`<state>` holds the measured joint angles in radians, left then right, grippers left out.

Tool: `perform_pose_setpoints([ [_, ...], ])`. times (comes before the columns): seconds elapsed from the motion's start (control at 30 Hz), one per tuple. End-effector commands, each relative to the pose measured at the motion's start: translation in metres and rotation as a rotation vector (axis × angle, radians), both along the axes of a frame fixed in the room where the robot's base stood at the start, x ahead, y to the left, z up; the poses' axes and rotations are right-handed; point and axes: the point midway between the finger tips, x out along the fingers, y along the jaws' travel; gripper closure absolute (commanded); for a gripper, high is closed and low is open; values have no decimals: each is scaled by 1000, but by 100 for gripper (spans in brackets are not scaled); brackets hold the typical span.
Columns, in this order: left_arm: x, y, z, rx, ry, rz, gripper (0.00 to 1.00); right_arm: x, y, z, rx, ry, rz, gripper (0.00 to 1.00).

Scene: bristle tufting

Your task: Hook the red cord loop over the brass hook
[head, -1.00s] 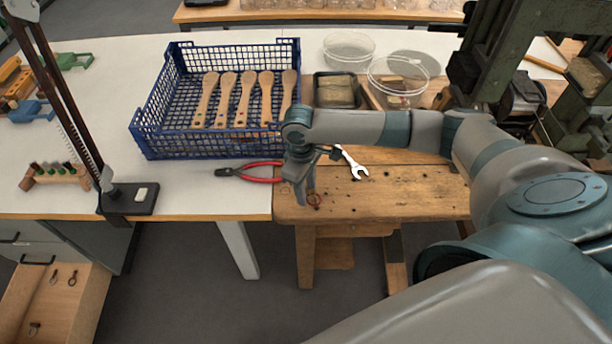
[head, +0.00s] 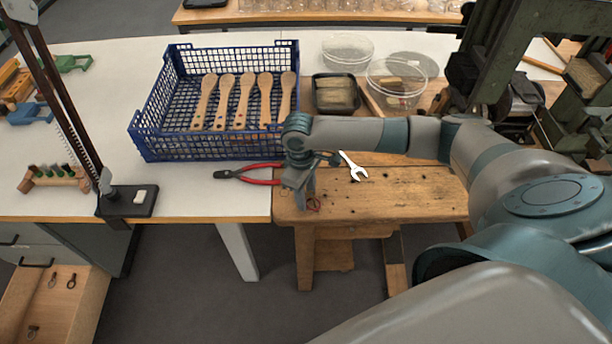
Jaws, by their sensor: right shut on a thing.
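My right gripper (head: 305,203) is over the front left corner of the wooden bench, pointing down. It is shut on the red cord loop (head: 314,207), a small bit of which shows at the fingertips, low over the bench top. The rest of the loop is hidden by the fingers or too small to tell. I cannot make out the brass hook in this view. My left gripper is not in view.
A blue crate (head: 200,147) with several wooden paddles stands behind left. Clear tubs (head: 395,98) stand behind right. The bench front right (head: 410,200) is clear.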

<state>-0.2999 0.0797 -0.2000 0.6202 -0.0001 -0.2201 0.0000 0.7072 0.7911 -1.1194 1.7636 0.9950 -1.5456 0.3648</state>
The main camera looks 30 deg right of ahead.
Motion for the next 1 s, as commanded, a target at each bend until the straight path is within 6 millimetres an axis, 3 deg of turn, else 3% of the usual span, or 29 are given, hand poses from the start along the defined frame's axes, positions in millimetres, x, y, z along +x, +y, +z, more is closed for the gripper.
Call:
perform_pose_setpoints([
  [0.67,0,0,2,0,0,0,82,0,0,-5,0,-1,0,87],
  [0.7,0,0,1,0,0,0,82,0,0,-5,0,-1,0,62],
  [0.77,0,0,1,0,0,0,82,0,0,-5,0,-1,0,47],
  [1.0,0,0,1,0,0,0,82,0,0,-5,0,-1,0,42],
])
